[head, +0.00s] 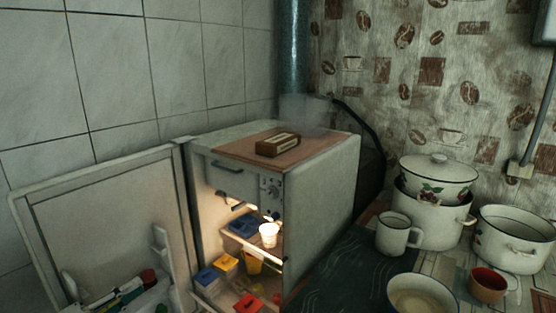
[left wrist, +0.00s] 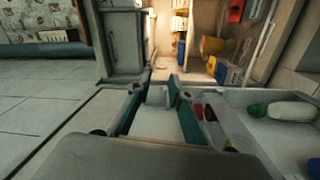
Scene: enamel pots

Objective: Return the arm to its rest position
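My left gripper (left wrist: 161,88) shows in the left wrist view, with its two teal-padded fingers apart. A pale surface shows between the fingers, and I cannot tell whether they touch it. The fingertips point toward the lit inside of the open fridge (head: 321,185), which also shows in the wrist view (left wrist: 176,62). I cannot make out the left gripper clearly in the head view. My right gripper is in neither view.
The fridge door (head: 105,225) stands open at the left, with items on its shelf. A white cup (head: 269,235) stands inside the fridge. A brown box (head: 278,145) lies on top. Enamel pots (head: 430,218) and a mug (head: 394,234) crowd the right.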

